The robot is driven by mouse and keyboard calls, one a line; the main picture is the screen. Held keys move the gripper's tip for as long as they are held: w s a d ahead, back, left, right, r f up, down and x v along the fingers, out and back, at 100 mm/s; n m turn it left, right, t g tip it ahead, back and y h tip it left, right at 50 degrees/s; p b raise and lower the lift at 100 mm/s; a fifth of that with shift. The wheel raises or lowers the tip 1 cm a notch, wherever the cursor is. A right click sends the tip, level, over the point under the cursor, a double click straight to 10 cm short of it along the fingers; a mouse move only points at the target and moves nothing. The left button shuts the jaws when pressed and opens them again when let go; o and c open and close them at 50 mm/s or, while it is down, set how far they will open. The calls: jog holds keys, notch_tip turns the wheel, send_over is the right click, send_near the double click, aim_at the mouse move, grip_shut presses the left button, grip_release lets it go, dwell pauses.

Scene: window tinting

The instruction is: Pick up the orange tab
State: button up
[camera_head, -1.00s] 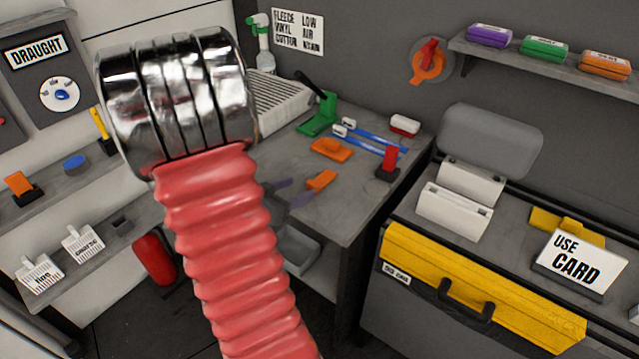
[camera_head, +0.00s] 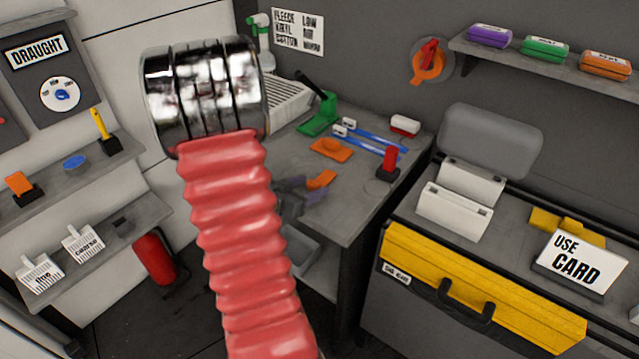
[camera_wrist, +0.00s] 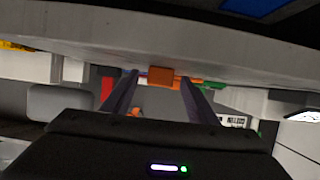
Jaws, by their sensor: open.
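The orange tab (camera_head: 322,180) lies at the near left edge of the grey workbench (camera_head: 350,205). My gripper (camera_head: 305,189) is at that bench edge beside the tab, partly hidden behind my red ribbed arm. In the wrist view, the tab (camera_wrist: 161,76) shows between the ends of my two open purple-grey fingers (camera_wrist: 159,80). The fingers are apart and nothing is held. I cannot tell whether either finger touches the tab.
Behind the tab on the bench are an orange tool (camera_head: 330,148), blue strips (camera_head: 370,139), a green tool (camera_head: 319,116) and a red block on a dark base (camera_head: 390,160). A yellow-fronted cabinet (camera_head: 420,262) stands at right.

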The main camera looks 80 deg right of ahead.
jog(key=shift+x, duration=0.8)
jog(key=shift+c, duration=0.4)
jog(key=c, duration=1.1)
jog(key=shift+r, duration=0.1)
jog(key=shift+r, duration=4.9)
